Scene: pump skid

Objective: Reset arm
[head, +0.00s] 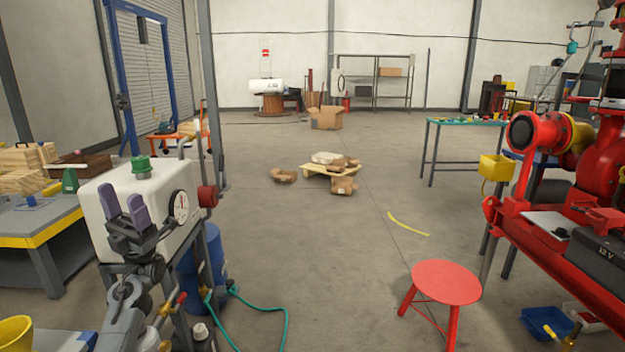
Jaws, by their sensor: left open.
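My left gripper (125,207) is at the left of the head view, with its two purple fingers pointing up and apart. It is open, and I see nothing between the fingers. It stands in front of the white tank (158,203), which has a green cap (141,167) on top and a round gauge (181,206) on its right side. I cannot tell whether the gripper touches the tank. My right gripper is not in view.
A red stool (446,283) stands at the lower right, near red machinery (600,165). A green hose (262,306) lies on the floor beside a blue drum (205,255). A workbench (40,225) with wooden crates is at the left. The middle floor is mostly clear up to a pallet (335,170) with cardboard boxes.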

